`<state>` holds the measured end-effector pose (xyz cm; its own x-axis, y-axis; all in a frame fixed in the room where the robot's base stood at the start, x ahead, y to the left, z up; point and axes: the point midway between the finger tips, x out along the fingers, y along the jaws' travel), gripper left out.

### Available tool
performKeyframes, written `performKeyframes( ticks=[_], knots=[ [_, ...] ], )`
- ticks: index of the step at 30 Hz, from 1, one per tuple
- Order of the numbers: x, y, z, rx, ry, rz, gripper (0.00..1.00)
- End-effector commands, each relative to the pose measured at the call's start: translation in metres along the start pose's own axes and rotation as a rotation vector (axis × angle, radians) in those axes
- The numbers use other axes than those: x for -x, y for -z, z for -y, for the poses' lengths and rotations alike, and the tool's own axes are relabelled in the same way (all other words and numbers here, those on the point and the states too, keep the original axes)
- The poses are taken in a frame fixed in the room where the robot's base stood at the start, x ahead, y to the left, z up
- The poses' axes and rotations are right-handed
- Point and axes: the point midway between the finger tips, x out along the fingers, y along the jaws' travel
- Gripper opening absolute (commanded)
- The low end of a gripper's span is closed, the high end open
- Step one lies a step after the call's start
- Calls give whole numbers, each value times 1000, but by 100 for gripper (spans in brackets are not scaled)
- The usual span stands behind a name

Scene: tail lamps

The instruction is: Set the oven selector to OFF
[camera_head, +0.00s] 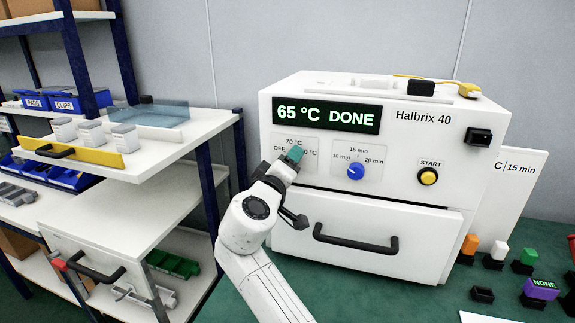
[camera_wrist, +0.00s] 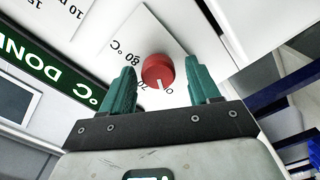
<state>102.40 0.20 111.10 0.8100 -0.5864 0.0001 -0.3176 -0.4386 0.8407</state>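The oven (camera_head: 390,125) is a white box marked Halbrix 40. Its display (camera_head: 325,115) reads "65 °C DONE". The oven selector (camera_wrist: 158,71) is a round red knob with a white pointer line; in the head view my gripper hides it. In the wrist view the pointer lies between "70" and the "O" of a partly hidden label, nearer the "O". My gripper (camera_head: 294,155) is at the selector's plate. Its teal fingers (camera_wrist: 161,66) are open, one on each side of the knob, with a visible gap on both sides.
A blue timer knob (camera_head: 355,171) and a yellow START button (camera_head: 428,177) are right of my gripper. The drawer handle (camera_head: 355,240) sticks out below. Several coloured blocks (camera_head: 500,252) stand on the green bench at right. A shelf unit (camera_head: 180,150) stands at left.

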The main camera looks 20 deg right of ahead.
Motion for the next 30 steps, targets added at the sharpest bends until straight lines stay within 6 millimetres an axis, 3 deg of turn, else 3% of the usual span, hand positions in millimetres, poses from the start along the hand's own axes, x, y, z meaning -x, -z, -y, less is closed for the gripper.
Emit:
performKeyframes(
  ticks=[11, 24, 30],
  knots=[
    [8, 0, 1, 0, 1, 0, 63],
    [86, -1, 2, -2, 1, -1, 63],
    [105, 0, 1, -1, 1, 0, 63]
  ],
)
